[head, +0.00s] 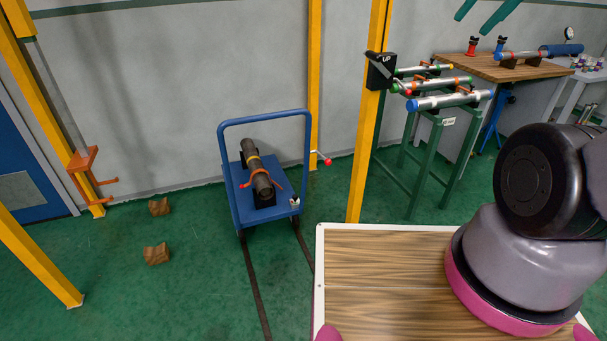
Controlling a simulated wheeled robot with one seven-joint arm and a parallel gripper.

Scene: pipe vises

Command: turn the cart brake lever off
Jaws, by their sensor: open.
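The blue cart (226,190) stands on the green floor left of centre, its tubular handle raised towards the wall. A short lever with a red knob (327,162) sticks out to the right beside the handle's right upright. It looks like the cart's brake lever, tilted slightly down to the right; its joint is too small to make out. A small white plate with a dark mark (295,202) is at the cart's right front corner. My gripper is not in this view; only part of my arm shows at the right, well away from the cart.
A dark pipe (257,170) with an orange strap lies on the cart. Dark tracks run from it. Two wooden chocks (157,254) lie on the floor left. A yellow post (366,150) bears a box marked UP (381,71). Green pipe racks (432,150) and a workbench (480,66) stand right.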

